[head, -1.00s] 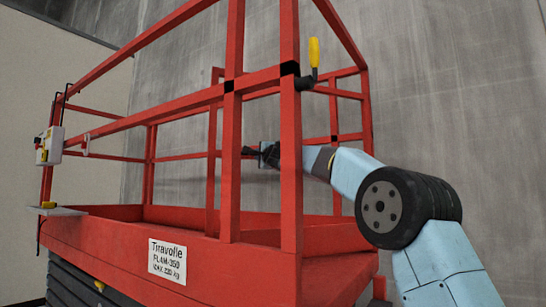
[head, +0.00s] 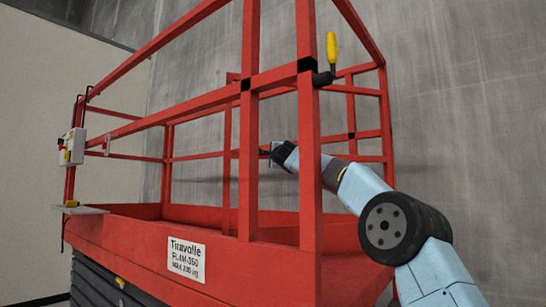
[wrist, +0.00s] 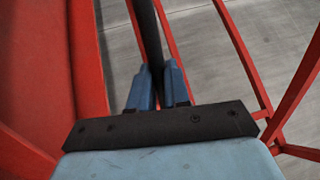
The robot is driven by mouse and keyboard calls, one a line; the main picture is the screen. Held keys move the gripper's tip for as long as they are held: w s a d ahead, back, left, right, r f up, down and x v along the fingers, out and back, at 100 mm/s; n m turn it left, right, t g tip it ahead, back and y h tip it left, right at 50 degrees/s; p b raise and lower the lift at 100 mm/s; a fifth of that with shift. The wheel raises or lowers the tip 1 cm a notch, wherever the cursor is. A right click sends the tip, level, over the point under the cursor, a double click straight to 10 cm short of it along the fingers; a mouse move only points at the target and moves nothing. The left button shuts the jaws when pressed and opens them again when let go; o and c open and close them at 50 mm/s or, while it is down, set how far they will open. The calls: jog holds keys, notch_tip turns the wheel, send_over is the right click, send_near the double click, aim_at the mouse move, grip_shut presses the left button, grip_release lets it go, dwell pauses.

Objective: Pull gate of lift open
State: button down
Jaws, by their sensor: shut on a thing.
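The red lift (head: 150,225) fills the left and middle of the head view, with red rails and posts around its platform. My gripper (head: 272,153) reaches in from the right, behind a front post (head: 309,200) and beside a nearer upright. In the wrist view my gripper (wrist: 157,72) has its two blue fingers on either side of a dark bar (wrist: 148,30) and is shut on it. Red rails (wrist: 180,50) run to the right of it. The gate's outline is hard to separate from the other rails, and posts partly hide where my fingers grip.
A yellow-handled lever (head: 331,50) stands on the front post. A white control box (head: 73,146) hangs at the far left rail. A label (head: 186,259) is on the platform side. A concrete wall (head: 460,110) stands behind. Red posts crowd my arm on its left.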

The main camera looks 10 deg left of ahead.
jog(key=c, duration=1.4)
grip_release()
jog(key=shift+s+a+r, duration=0.2)
jog(key=shift+s, duration=0.05)
jog(key=shift+o, duration=1.3)
jog(key=shift+w+d+f, duration=0.15)
jog(key=shift+d, duration=0.05)
